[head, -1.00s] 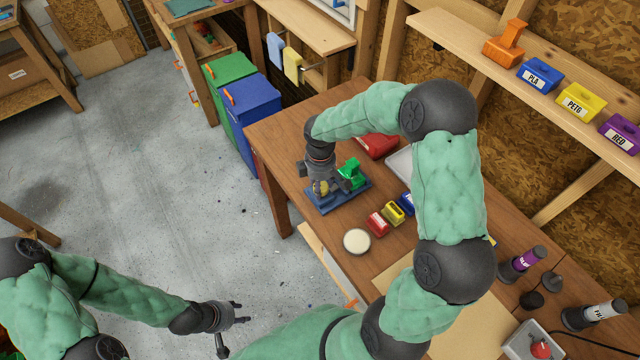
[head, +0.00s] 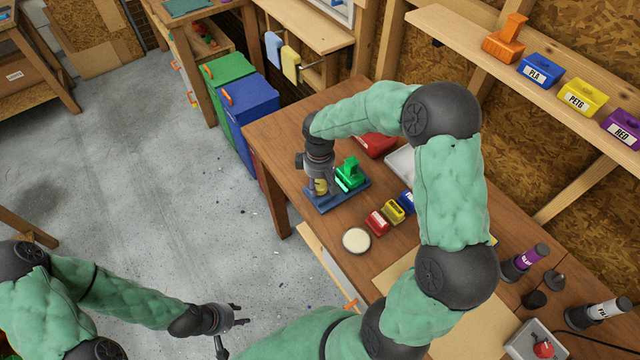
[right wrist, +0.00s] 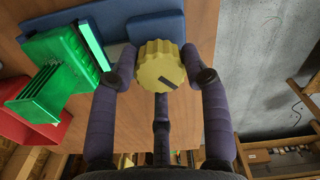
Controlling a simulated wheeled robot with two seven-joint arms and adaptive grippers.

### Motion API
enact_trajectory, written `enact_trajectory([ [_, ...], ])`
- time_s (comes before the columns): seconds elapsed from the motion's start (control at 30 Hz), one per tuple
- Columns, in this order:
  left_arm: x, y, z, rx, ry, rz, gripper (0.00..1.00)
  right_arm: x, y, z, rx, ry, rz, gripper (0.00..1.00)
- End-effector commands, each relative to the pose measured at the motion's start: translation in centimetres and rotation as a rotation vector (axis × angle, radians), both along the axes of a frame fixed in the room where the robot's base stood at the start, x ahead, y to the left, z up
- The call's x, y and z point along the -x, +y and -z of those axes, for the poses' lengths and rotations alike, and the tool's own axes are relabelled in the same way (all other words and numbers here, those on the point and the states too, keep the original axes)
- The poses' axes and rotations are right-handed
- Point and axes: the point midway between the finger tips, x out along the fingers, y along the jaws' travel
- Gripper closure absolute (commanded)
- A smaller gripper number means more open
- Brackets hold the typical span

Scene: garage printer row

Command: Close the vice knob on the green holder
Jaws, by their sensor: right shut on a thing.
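The green holder (head: 350,173) sits on the blue vice base (head: 340,198) at the left end of the workbench. In the right wrist view the green holder (right wrist: 62,72) is at the left, beside the blue base (right wrist: 155,28). The yellow vice knob (right wrist: 159,66) has a ribbed rim and a dark mark on its face. My right gripper (right wrist: 160,78) is shut on the yellow knob, one finger on each side; in the head view it points down over the base (head: 321,184). My left gripper (head: 228,330) is open and empty, over the floor at the lower left.
Red (head: 377,222), yellow (head: 393,211) and blue small boxes stand right of the vice. A round white-topped disc (head: 356,240) lies near the bench's front edge. A red bin (head: 375,145) is behind the vice. Open floor lies left of the bench.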

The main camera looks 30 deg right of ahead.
Motion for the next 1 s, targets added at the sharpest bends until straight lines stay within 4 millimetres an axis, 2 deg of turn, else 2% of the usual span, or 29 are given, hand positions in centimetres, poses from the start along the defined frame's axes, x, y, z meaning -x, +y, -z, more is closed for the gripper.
enact_trajectory([
  [0.4,0.00,0.00,0.74,0.000,0.000,0.000,0.60,-0.27,0.24,0.07,-0.006,-0.007,0.179,0.86],
  [0.9,0.00,0.00,0.78,0.000,0.000,0.000,0.60,-0.31,0.22,-0.01,-0.006,-0.008,0.199,0.86],
  [0.93,0.00,0.00,0.78,0.000,0.000,0.000,0.60,-0.31,0.22,-0.01,-0.006,-0.008,0.199,0.47],
  [1.0,0.00,0.00,0.78,0.000,0.000,0.000,0.60,-0.29,0.18,-0.01,-0.005,-0.007,0.199,0.31],
])
